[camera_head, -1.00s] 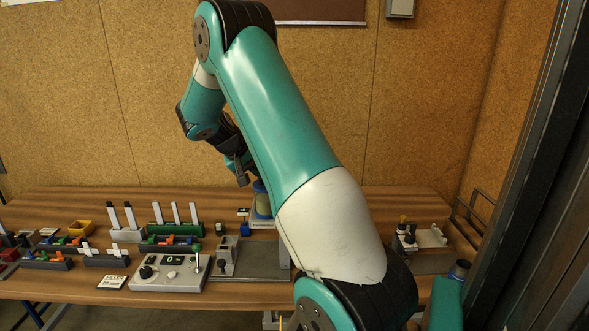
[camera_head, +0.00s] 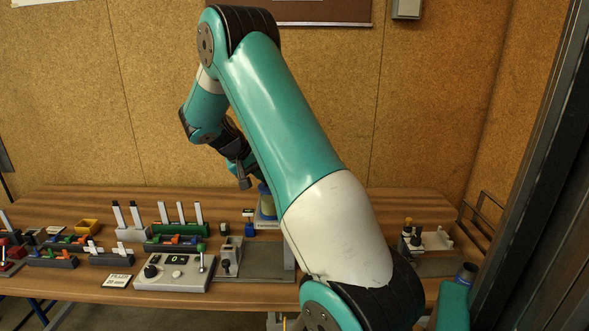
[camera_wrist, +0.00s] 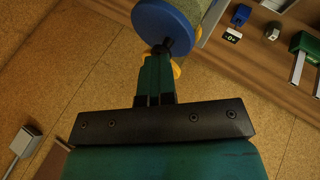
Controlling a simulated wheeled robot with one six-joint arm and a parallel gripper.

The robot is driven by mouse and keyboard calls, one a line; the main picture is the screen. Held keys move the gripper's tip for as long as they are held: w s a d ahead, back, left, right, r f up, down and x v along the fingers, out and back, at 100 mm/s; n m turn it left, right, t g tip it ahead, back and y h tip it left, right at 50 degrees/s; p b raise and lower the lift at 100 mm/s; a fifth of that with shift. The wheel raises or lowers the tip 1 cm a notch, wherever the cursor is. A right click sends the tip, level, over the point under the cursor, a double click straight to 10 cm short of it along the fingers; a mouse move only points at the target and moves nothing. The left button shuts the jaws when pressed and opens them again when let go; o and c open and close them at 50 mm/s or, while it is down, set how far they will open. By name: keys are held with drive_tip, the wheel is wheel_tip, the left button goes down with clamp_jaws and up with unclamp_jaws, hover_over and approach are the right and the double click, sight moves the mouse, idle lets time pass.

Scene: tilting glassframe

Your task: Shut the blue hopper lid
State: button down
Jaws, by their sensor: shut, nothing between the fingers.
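The hopper (camera_head: 267,209) has a pale yellowish body and stands at the back of the table, partly hidden behind my arm. Its blue lid (camera_wrist: 163,20) shows as a round disc at the top of the wrist view, against the hopper's body (camera_wrist: 216,12). I cannot tell for sure how far the lid is tilted. My gripper (camera_wrist: 160,58) is shut and empty, with its tips close below the lid's edge, by a dark knob-like part (camera_wrist: 179,46). I cannot tell whether they touch. In the head view my gripper (camera_head: 244,182) is above and left of the hopper.
A grey control box (camera_head: 174,272) with knobs and a lever stands at the front. Racks with coloured parts (camera_head: 175,242) and a yellow bin (camera_head: 88,226) fill the left. A small fixture (camera_head: 428,240) is at the right. A cork-like wall (camera_head: 430,110) stands behind.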

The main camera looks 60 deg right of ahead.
sight(261, 188)
drive_tip(key=shift+r+p, duration=0.8)
drive_tip(key=shift+r, duration=0.15)
drive_tip(key=w+f+v, duration=0.1)
drive_tip(key=w+v, duration=0.1)
drive_tip(key=v, duration=0.9)
drive_tip(key=shift+a+r, duration=0.35)
drive_tip(key=shift+a, duration=0.1)
drive_tip(key=shift+w+a, duration=0.1)
drive_tip(key=shift+w, duration=0.05)
